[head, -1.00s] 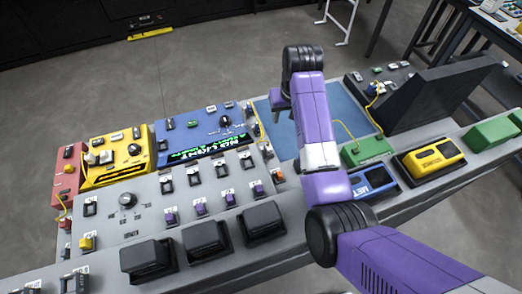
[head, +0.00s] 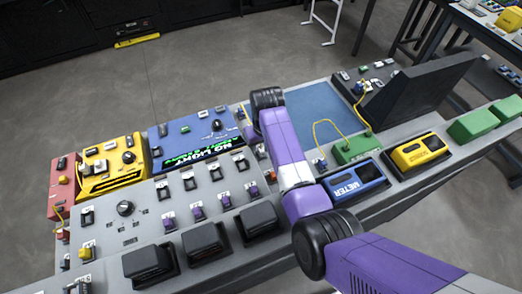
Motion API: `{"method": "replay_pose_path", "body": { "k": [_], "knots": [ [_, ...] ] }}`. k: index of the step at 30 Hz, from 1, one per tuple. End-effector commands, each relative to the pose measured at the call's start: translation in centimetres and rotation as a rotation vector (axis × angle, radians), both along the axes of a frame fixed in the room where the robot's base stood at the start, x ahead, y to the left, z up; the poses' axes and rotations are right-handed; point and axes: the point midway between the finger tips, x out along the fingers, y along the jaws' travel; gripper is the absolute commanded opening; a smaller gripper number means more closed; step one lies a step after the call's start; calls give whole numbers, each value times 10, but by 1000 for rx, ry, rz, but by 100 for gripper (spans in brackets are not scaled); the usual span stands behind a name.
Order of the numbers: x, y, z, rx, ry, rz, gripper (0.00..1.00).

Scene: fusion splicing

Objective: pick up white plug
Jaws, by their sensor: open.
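Small whitish pieces (head: 98,166) sit on top of the yellow box (head: 117,181) at the left; they are too small for me to tell if one is the white plug. Another small pale piece (head: 320,163) lies by the front edge of the blue mat (head: 318,112), near the green block (head: 357,149). My purple arm crosses the middle of the bench, its black wrist joint above the mat's left edge. My gripper's fingers are hidden behind the arm, so I cannot see what lies under them.
A blue box (head: 199,137) with a lit display stands left of my arm. A blue meter (head: 355,186) and a yellow device (head: 422,152) lie to the right. Black blocks (head: 205,243) line the front. A dark sloped stand (head: 420,92) rises at the back right.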

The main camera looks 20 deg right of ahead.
Motion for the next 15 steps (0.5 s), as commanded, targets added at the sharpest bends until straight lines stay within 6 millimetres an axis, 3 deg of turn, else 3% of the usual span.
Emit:
{"method": "replay_pose_path", "body": {
  "k": [5,12,15],
  "knots": [
    [0,0,0,0,-1,0,44],
    [0,0,0,0,-1,0,0],
    [0,0,0,0,-1,0,0]
  ]
}}
